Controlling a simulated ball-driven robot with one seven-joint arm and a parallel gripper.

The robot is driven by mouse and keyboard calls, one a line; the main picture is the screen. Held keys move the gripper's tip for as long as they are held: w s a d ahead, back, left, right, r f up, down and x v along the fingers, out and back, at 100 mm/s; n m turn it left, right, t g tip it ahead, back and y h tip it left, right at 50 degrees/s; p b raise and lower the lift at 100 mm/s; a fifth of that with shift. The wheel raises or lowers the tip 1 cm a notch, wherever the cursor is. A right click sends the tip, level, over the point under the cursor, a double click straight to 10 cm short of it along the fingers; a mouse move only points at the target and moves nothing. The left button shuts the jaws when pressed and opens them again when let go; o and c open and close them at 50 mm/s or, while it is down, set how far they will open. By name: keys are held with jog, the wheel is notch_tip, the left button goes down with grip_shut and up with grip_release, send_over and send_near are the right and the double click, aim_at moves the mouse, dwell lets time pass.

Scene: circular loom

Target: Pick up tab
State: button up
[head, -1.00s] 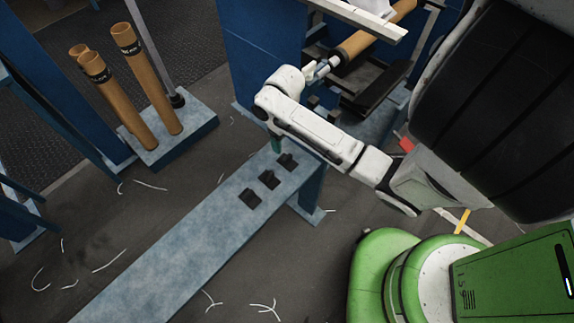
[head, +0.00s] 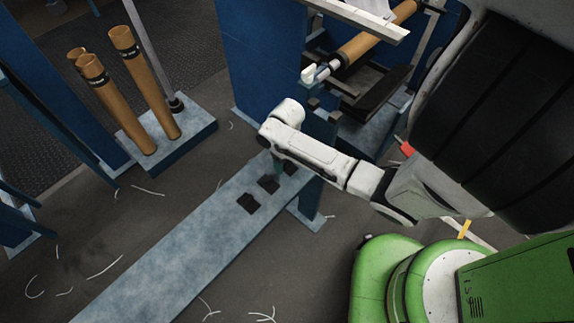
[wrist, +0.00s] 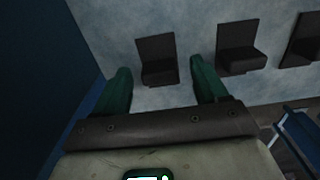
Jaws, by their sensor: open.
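Three small dark L-shaped tabs sit in a row on a long blue-grey bench (head: 175,255). In the head view, the near tab (head: 248,203) and the middle tab (head: 268,184) show clearly; the far one is mostly hidden by my gripper (head: 279,166). In the wrist view, one tab (wrist: 157,60) lies between the tips of my open gripper (wrist: 159,68), with gaps on both sides. The second tab (wrist: 240,48) and third tab (wrist: 303,40) are to its right. The green fingers hold nothing.
Blue machine frame (head: 262,60) rises behind the bench end, with a brown roll (head: 378,35) beside it. Brown tubes (head: 105,85) stand on a blue base at left. White thread scraps lie on the floor. The near part of the bench is clear.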

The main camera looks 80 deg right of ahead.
jog(key=shift+c, duration=0.3)
jog(key=c, duration=1.1)
jog(key=shift+o, duration=0.2)
jog(key=shift+r, duration=0.1)
notch_tip(320, 180, up, 10)
jog(key=p, duration=0.2)
jog(key=o, duration=0.5)
jog(key=c, duration=0.6)
jog(key=shift+c, duration=0.2)
